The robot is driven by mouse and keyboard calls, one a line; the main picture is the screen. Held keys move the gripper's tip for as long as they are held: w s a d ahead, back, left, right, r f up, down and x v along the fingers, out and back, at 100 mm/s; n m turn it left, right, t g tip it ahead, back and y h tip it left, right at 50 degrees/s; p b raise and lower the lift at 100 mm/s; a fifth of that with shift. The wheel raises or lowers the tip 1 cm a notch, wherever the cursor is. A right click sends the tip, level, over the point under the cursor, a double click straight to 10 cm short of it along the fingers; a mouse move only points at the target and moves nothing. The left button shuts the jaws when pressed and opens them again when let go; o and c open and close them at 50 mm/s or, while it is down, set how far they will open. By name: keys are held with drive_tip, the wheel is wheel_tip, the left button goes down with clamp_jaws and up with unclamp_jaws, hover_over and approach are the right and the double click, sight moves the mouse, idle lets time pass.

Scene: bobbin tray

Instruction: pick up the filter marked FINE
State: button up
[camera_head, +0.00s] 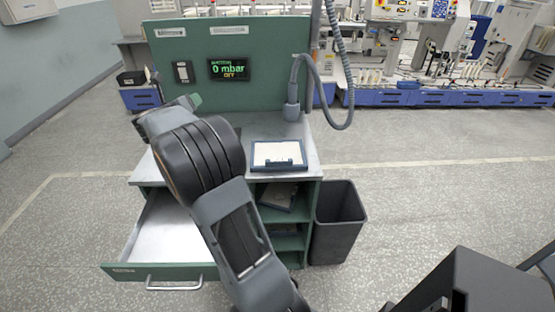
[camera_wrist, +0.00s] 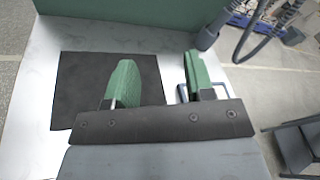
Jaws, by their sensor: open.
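No marking FINE is readable in either view. A pale panel in a blue-grey frame (camera_head: 278,155) lies on the bench top; I cannot tell whether it is a filter. Part of its frame shows behind the right finger in the wrist view (camera_wrist: 181,95). Another flat framed piece (camera_head: 279,195) lies tilted on the shelf below, partly in shadow. My gripper (camera_wrist: 160,80) has two green fingers, apart, with nothing between them, above the bench beside a dark mat (camera_wrist: 75,90). In the head view, my arm mostly hides it.
An open drawer (camera_head: 170,235) stands out at front left, its visible part empty. A grey bin (camera_head: 338,225) stands right of the bench. A hose with a nozzle (camera_head: 291,110) hangs at the bench's back right. A green back panel (camera_head: 270,85) carries a display reading 0 mbar (camera_head: 229,69).

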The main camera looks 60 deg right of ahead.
drive_tip(key=s+d+f+m+g, duration=0.55)
drive_tip(key=f+m+g, duration=0.3)
drive_tip(key=m, duration=0.25)
drive_tip(key=m+g+y+b, duration=0.1)
drive_tip(key=m+g+y, duration=0.65)
drive_tip(key=m, duration=0.25)
approach(270, 160)
drive_tip(key=s+d+f, duration=0.1)
drive_tip(key=s+g, duration=0.1)
drive_tip(key=shift+s+d+f, duration=0.35)
drive_tip(key=shift+d+f, duration=0.05)
drive_tip(key=shift+p+x, duration=0.85)
drive_tip(key=shift+x, duration=2.35)
drive_tip(key=shift+w+f, duration=0.1)
drive_tip(key=shift+c, duration=0.3)
clamp_jaws()
